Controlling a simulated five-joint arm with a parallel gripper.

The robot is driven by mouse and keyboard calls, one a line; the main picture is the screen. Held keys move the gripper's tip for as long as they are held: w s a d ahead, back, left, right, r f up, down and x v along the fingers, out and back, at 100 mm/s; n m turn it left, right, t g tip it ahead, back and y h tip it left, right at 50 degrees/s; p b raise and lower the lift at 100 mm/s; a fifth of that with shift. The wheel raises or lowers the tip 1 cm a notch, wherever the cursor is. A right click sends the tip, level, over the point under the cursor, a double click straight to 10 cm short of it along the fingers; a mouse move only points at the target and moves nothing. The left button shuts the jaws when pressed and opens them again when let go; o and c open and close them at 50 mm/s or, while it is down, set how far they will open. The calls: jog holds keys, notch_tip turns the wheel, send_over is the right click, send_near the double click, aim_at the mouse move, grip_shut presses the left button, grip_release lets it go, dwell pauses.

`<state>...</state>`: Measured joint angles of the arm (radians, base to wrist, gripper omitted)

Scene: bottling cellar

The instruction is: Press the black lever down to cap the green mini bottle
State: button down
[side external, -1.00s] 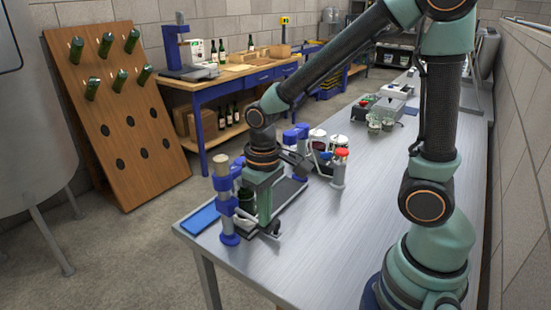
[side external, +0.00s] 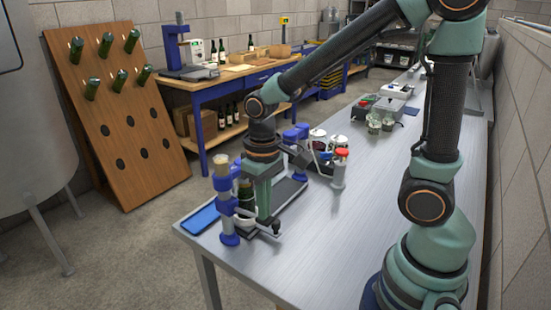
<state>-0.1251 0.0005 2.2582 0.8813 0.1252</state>
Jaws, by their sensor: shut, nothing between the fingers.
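The capper has a blue post (side external: 228,207) with a tan top, standing near the table's front left corner. The green mini bottle (side external: 246,187) shows only in part just right of the post, with a whitish piece below it. My gripper (side external: 266,219) points down just right of the bottle and its jaws are shut and empty. A dark piece shows at the fingertips. I cannot tell whether it is the black lever or whether the fingers touch it. The lever is not clearly made out, and the cap is not visible.
A blue mat (side external: 202,217) lies left of the capper. A dark tray (side external: 290,190) lies behind my gripper. A red-topped grey post (side external: 339,168) and white-lidded jars (side external: 318,138) stand beyond.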

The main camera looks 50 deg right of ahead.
notch_tip(320, 180, up, 7)
dwell(0.9)
jog(key=shift+r, duration=0.1)
jog(key=s+d+r+t, duration=0.2)
jog(key=d+r+t, duration=0.2)
jog(key=t, duration=0.1)
jog(key=shift+s+r+t, duration=0.2)
jog(key=shift+s+t, duration=0.1)
